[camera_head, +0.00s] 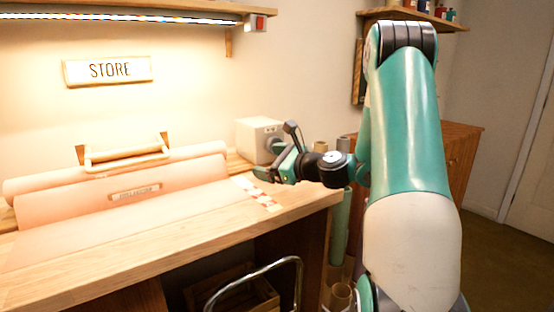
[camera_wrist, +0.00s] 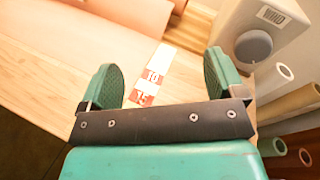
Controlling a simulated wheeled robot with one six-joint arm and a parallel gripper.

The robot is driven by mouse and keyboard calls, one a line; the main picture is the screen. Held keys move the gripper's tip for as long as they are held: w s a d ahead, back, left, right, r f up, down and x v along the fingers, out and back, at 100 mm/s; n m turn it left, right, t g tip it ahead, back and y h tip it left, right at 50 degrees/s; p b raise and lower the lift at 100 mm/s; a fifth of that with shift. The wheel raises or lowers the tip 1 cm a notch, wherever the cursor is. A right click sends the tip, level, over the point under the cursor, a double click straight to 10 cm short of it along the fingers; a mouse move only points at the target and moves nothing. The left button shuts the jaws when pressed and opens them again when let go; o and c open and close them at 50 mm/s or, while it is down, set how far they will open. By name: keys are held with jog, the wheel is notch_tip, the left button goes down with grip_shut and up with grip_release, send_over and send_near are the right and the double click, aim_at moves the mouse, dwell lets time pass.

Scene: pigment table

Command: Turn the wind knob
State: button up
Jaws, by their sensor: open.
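My gripper (camera_head: 272,172) is in front of the box. In the wrist view my gripper (camera_wrist: 165,80) is open and empty, its right finger below and left of the knob and apart from it in the picture.
The wooden table (camera_head: 290,213) carries a roll of peach paper (camera_head: 45,180) with a wooden handle. A red and white numbered strip (camera_wrist: 152,75) lies between my fingers in the wrist view. Cardboard tubes (camera_wrist: 303,97) stand right of the table edge. A wooden cabinet (camera_head: 460,155) stands behind my arm.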

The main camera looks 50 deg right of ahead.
jog(key=s+d+m+h, duration=0.1)
jog(key=d+m+h, duration=0.1)
jog(key=d, duration=0.1)
jog(key=s+d+f+m+h, duration=0.1)
jog(key=s+d+m+h, duration=0.1)
jog(key=d+m, duration=0.1)
jog(key=s+d+f+m+t+h, duration=0.1)
jog(key=d+m, duration=0.2)
jog(key=d, duration=0.2)
jog(key=shift+s+f+h+b, duration=0.25)
jog(key=shift+s+h+b, duration=0.05)
jog(key=shift+s+h, duration=0.1)
jog(key=shift+w+d+r+m+p, duration=0.1)
jog(key=shift+d+m+p, duration=0.15)
jog(key=shift+m+p, duration=0.05)
jog(key=shift+w+d+r+p, duration=0.15)
jog(key=shift+w+p, duration=0.2)
jog(key=shift+p, duration=0.2)
jog(key=p+x, duration=0.7)
jog(key=p, duration=0.2)
jog(key=shift+w+r, duration=0.1)
jog(key=shift+r, duration=0.05)
jog(key=p+x, duration=0.1)
jog(key=x, duration=0.2)
jog(key=p+x, duration=0.1)
jog(key=x, duration=0.2)
jog(key=f+x, duration=0.1)
jog(key=x, duration=0.2)
jog(key=shift+p, duration=0.4)
jog(key=shift+c, duration=0.4)
